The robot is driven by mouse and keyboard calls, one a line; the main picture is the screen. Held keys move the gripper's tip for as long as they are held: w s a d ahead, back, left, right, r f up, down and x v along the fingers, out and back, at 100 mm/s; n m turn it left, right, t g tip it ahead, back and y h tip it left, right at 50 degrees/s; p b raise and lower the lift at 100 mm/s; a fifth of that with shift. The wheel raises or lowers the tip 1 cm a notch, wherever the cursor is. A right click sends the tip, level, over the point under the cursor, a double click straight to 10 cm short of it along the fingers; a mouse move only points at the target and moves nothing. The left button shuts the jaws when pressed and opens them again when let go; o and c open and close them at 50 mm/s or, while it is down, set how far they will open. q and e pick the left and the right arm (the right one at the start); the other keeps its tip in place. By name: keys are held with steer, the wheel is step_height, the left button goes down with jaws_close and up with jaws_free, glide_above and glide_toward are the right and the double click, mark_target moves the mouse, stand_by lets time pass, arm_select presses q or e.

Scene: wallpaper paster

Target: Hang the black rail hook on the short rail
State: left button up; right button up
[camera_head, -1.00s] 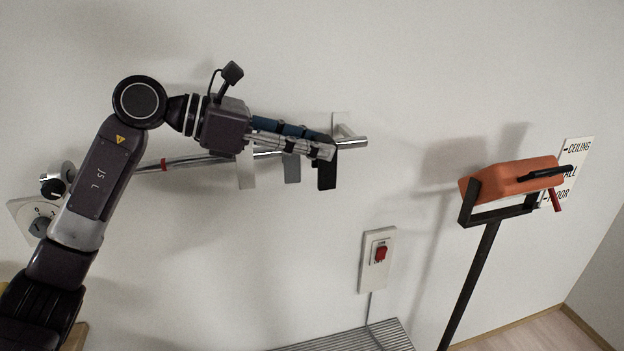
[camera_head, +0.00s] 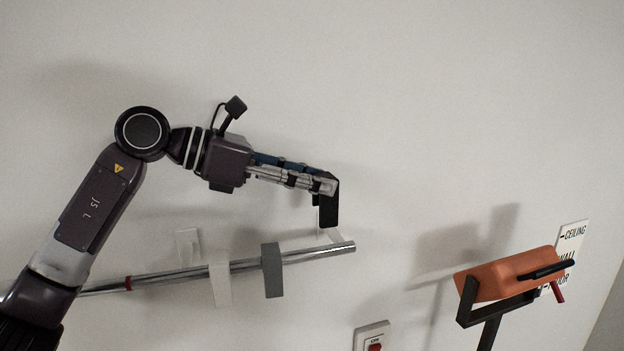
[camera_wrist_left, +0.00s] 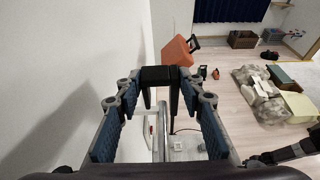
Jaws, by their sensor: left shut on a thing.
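The black rail hook (camera_head: 330,204) is at the tip of my left gripper (camera_head: 328,186), which is shut on it. In the left wrist view the black hook (camera_wrist_left: 159,75) sits between the fingertips. The short metal rail (camera_head: 318,253) runs along the wall below the hook. The hook's lower end is just above the rail near its right end; whether they touch is unclear. A white hook (camera_head: 220,280) and a grey hook (camera_head: 272,272) hang on the rail. My right gripper does not clearly show.
An orange box (camera_head: 508,274) on a black stand is at the right. A wall switch plate (camera_head: 372,334) is below the rail's right end. The wall above the gripper is clear. A red band (camera_head: 128,284) marks the rail's left part.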

mark_target(332, 246)
arm_select(q)
step_height(332, 246, down, 6)
steer(key=b, duration=0.4)
steer(key=shift+r, duration=0.25)
steer(key=shift+s, duration=0.15)
stand_by(0.4)
steer(key=shift+f+b, duration=2.45)
steer(key=shift+f, duration=0.85)
steer(key=shift+r, duration=0.1)
steer(key=shift+r+p, duration=2.1)
steer(key=shift+r, duration=0.8)
